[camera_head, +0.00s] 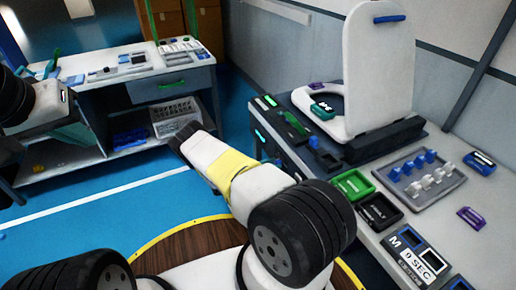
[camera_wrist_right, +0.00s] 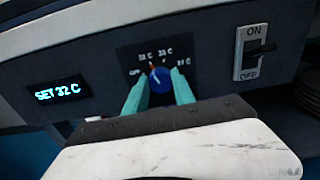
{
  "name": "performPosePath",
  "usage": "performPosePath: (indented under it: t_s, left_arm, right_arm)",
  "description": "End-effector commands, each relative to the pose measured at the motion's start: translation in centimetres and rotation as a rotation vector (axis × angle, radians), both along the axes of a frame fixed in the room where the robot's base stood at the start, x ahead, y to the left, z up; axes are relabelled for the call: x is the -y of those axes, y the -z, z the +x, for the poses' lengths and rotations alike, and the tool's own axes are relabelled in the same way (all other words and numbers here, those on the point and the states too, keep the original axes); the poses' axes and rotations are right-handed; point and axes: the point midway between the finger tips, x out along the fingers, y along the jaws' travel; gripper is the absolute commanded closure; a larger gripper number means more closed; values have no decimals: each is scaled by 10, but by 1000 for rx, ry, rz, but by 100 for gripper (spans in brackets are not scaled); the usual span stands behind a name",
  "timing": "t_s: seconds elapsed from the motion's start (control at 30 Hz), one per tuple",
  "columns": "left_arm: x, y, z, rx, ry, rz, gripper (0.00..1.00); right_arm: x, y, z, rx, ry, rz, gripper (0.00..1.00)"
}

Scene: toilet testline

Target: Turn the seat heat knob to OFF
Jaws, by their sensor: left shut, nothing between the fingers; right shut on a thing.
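The seat heat knob (camera_wrist_right: 160,79) is a small blue dial on a black label plate in the right wrist view. OFF is printed at its left, with temperature marks above and to its right. My right gripper (camera_wrist_right: 159,88) is shut on the knob, one teal finger on each side. In the head view the right fingers cannot be made out. My left gripper (camera_head: 80,137) is shut and empty at the far left, in front of the side bench.
A display (camera_wrist_right: 59,93) left of the knob reads SET 32 C. An ON/OFF switch (camera_wrist_right: 251,51) sits right of it. The white toilet seat and lid (camera_head: 378,70) stand on the test bench. A tray of pegs (camera_head: 420,180) and small bins (camera_head: 352,186) lie nearby.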

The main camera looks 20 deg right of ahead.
Motion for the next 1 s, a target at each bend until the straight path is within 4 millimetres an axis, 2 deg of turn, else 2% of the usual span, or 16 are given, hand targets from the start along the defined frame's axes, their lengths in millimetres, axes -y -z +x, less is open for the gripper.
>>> performPosePath:
  t_s: [0.27, 0.7, 1.0]
  left_arm:
    - [0, 0, 0, 0, 0, 0, 100]
    - [0, 0, 0, 0, 0, 0, 100]
    - [0, 0, 0, 0, 0, 0, 100]
  right_arm:
    - [0, 0, 1, -146, 0, -13, 100]
    - [0, 0, 2, -515, -1, -41, 100]
    - [0, 1, 3, -693, -1, -55, 100]
